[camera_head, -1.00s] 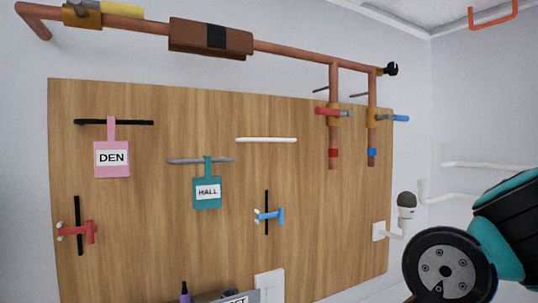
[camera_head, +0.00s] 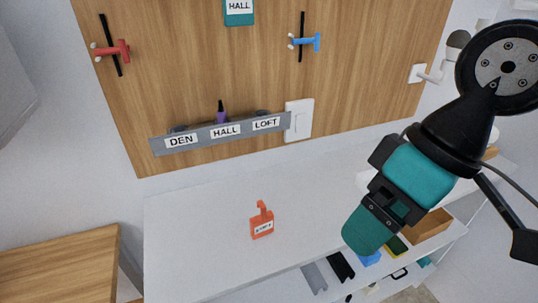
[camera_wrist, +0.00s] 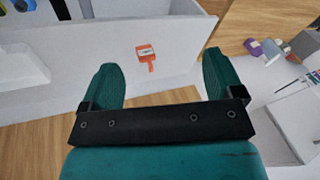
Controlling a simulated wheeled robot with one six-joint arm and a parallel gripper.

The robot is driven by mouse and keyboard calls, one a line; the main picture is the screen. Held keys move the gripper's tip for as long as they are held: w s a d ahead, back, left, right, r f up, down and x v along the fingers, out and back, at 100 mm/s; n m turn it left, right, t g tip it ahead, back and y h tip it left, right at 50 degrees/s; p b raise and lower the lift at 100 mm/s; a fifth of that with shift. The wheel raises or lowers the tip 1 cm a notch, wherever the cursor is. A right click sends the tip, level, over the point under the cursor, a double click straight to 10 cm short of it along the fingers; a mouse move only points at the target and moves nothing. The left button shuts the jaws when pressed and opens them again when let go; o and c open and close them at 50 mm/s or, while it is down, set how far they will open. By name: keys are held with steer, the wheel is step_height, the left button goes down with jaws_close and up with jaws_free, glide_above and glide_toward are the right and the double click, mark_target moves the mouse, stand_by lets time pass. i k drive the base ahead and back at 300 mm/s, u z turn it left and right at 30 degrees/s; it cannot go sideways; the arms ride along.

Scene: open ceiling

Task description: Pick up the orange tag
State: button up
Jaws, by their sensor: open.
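The orange tag (camera_head: 262,226) with a white label and a narrow hooked top lies on the white surface (camera_head: 190,235) below the board. The label's word is too small to read. The tag also shows in the wrist view (camera_wrist: 146,52), beyond my gripper and between the lines of its two fingers. My gripper (camera_wrist: 160,70) is open and empty, its teal fingers wide apart. In the head view my gripper (camera_head: 369,230) hangs to the right of the tag, clearly apart from it.
A grey rail (camera_head: 198,145) labelled DEN, HALL and LOFT is fixed low on the wooden board (camera_head: 200,80). A teal HALL tag (camera_head: 239,12) hangs above. Below the white surface's front edge are dark trays (camera_head: 341,267). The white surface around the orange tag is clear.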

mark_target(262, 224)
steer(key=z, duration=0.55)
steer(key=k, duration=0.65)
steer(key=z, duration=0.75)
steer(key=i, duration=0.65)
steer(key=u, duration=0.7)
steer(key=i, duration=0.65)
steer(key=u, duration=0.7)
